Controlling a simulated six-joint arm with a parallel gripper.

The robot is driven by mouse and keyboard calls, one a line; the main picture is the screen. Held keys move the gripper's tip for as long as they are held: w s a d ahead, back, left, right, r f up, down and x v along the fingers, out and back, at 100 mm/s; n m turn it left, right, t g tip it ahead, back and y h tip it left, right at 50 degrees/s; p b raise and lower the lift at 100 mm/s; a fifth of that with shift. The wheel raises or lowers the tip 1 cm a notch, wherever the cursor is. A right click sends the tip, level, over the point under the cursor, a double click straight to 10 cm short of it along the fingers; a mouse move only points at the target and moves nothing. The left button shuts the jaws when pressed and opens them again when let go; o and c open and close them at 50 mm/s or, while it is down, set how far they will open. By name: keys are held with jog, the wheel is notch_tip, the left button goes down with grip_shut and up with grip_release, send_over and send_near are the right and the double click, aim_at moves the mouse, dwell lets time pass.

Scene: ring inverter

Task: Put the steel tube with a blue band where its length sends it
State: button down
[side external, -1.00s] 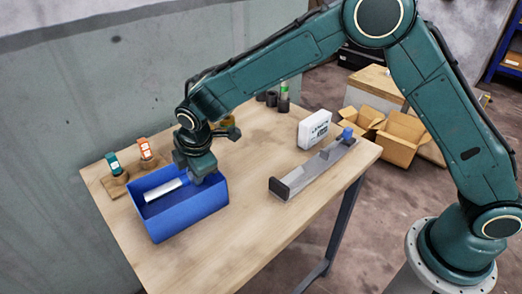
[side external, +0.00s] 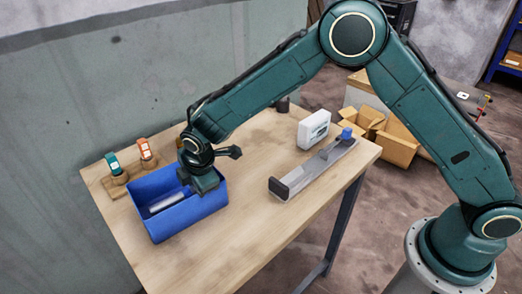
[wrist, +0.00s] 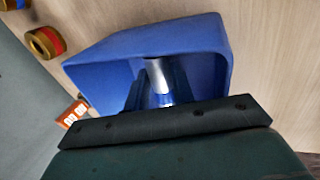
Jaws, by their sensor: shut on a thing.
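The steel tube (side external: 167,202) shows bright inside the blue bin (side external: 182,222) in the side view. In the wrist view the tube (wrist: 158,75) sticks out from between my fingers, with its blue band (wrist: 163,99) close to them. My gripper (wrist: 154,95) is shut on the tube, and its fingers reach down inside the blue bin (wrist: 120,55). In the side view my gripper (side external: 187,190) is at the bin's right end, with the fingers partly hidden by the wrist. I cannot tell whether the tube touches the bin floor.
A grey channel (side external: 318,166) with a black end plate and a blue block lies to the right. A white box (side external: 314,128) stands behind it. The front of the table is clear.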

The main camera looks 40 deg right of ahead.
jog(key=shift+s+f, duration=0.2)
jog(key=shift+f, duration=0.45)
jog(key=c, duration=1.1)
grip_release()
jog(key=shift+d, duration=0.1)
jog(key=v, duration=1.5)
jog(key=shift+w, duration=0.35)
jog(key=shift+r, duration=0.1)
